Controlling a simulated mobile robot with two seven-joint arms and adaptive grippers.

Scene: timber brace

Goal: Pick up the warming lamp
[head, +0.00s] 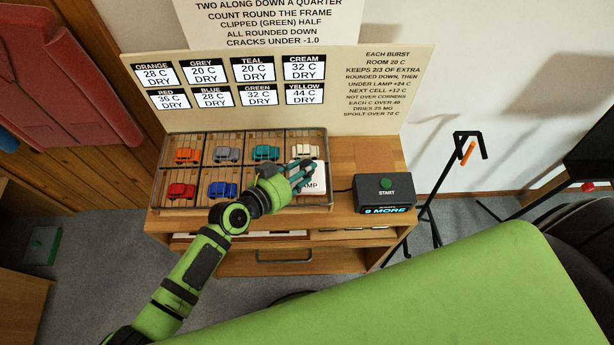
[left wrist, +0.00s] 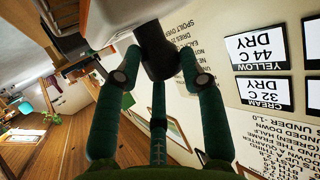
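The warming lamp (head: 314,187) is a white block with lettering ending in "AMP". It stands over the bottom right cell of the wire-edged rack (head: 240,206), at its front right corner. My left gripper (head: 303,172) is at the lamp, over its upper left part, and hides some of it. In the left wrist view the fingers (left wrist: 160,58) are on both sides of a dark part (left wrist: 155,45), which may be the lamp's handle. I cannot tell whether they press on it. My right gripper is not in view.
Several toy cars, such as the red one (head: 181,190) and cream one (head: 306,152), sit in the rack cells. A black START box (head: 386,194) stands right of the rack on the wooden cabinet (head: 350,155). A label board (head: 355,95) rises behind. A black stand (head: 428,200) is further right.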

